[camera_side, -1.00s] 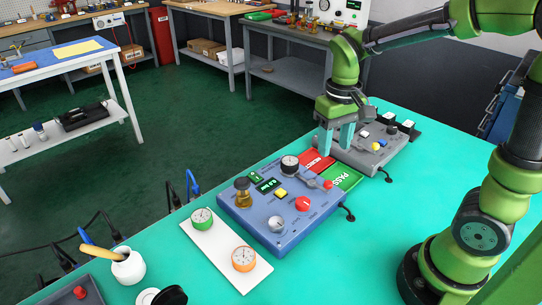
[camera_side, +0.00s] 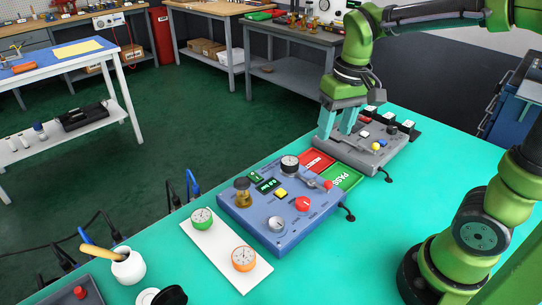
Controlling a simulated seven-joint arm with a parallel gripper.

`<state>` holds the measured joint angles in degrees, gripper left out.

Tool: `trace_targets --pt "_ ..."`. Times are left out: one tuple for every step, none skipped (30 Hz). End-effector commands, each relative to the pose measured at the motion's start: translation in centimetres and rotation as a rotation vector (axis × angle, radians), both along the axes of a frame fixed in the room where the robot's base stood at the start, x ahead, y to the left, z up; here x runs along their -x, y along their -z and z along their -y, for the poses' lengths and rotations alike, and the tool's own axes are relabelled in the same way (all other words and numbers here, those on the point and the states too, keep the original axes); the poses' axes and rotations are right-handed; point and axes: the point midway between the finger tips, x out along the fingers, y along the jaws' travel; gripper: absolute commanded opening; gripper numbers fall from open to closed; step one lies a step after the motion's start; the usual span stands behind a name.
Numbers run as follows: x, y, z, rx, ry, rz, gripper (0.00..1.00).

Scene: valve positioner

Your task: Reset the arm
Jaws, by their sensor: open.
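My gripper (camera_side: 337,124) has two teal fingers that point down, spread apart, with nothing between them. It hangs over the left part of a grey control panel (camera_side: 340,154) at the far side of the teal table. The panel carries a yellow ball knob (camera_side: 376,146), a red part and several dark switches with white tops. I cannot tell whether the fingertips touch the panel. In front of it is the blue valve unit (camera_side: 285,229) with a red knob (camera_side: 303,204), a yellow button (camera_side: 281,193), a brass fitting (camera_side: 243,192) and a black gauge (camera_side: 290,164).
A red REJECT pad (camera_side: 315,161) and a green PASS pad (camera_side: 346,178) lie between the two panels. A white plate (camera_side: 220,246) holds a green gauge (camera_side: 202,216) and an orange gauge (camera_side: 243,259). A white pot (camera_side: 128,268) stands lower left. The table's right middle is clear.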

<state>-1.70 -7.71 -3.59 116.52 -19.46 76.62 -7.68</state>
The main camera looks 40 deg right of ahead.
Motion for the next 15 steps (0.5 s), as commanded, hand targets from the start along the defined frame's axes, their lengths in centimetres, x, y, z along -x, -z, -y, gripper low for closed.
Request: trace_targets --pt "0.9 -0.2 -0.5 -0.021 0.006 0.058 0.49" --pt "1.4 -0.2 -0.9 -0.034 0.009 0.095 0.49" --pt "2.0 -0.3 -1.3 -0.054 0.017 0.144 0.49" --pt "2.5 -0.4 -1.6 -0.067 0.021 0.182 0.49" --pt "3.0 -0.5 -2.0 -0.081 0.028 0.219 0.49" --pt "3.7 -0.7 -2.3 -0.098 0.036 0.269 0.49" --pt "4.2 -0.7 -2.6 -0.109 0.043 0.303 0.49" --pt "4.7 -0.8 -2.8 -0.121 0.049 0.337 0.49" --pt "5.3 -0.9 -3.1 -0.134 0.056 0.377 0.49" --pt "5.7 -1.0 -3.2 -0.142 0.060 0.403 0.49" --pt "6.1 -1.1 -3.4 -0.149 0.063 0.427 0.49" --pt "6.5 -1.2 -3.5 -0.156 0.066 0.453 0.49" --pt "6.8 -1.2 -3.6 -0.159 0.067 0.466 0.49" --pt "7.0 -1.3 -3.7 -0.162 0.067 0.477 0.49" --pt "7.3 -1.5 -3.7 -0.164 0.067 0.488 0.49"
